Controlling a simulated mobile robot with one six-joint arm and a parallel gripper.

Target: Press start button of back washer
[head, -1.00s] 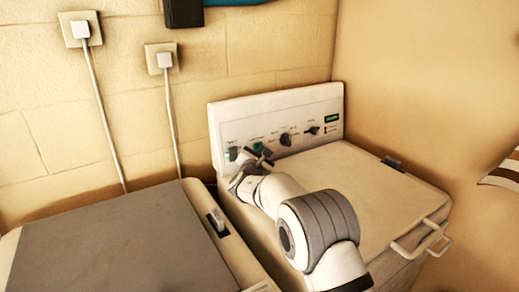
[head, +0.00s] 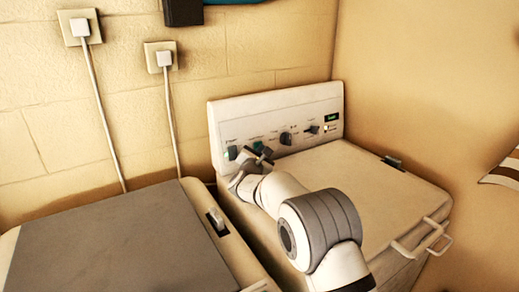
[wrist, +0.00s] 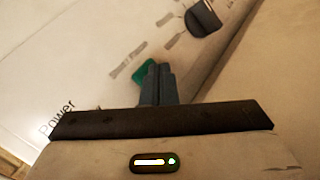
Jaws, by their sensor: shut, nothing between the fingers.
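The white washer (head: 370,190) stands in the corner, with an upright control panel (head: 285,108) at its back. A green button (head: 257,143) sits on the panel's left part. It also shows in the wrist view (wrist: 139,73), partly hidden by my fingers. My gripper (head: 264,157) is shut and empty in front of the panel's left part. In the wrist view my closed fingertips (wrist: 158,66) overlap the green button's right edge. I cannot tell for certain whether they touch it. A small display (head: 331,118) at the panel's right shows bright green on dark.
Dark knobs (head: 286,139) sit on the panel right of my gripper. A second machine with a grey lid (head: 110,245) stands at the front left. A handle (head: 420,240) sticks out at the washer's right. Walls close off the back and right; cords hang at left.

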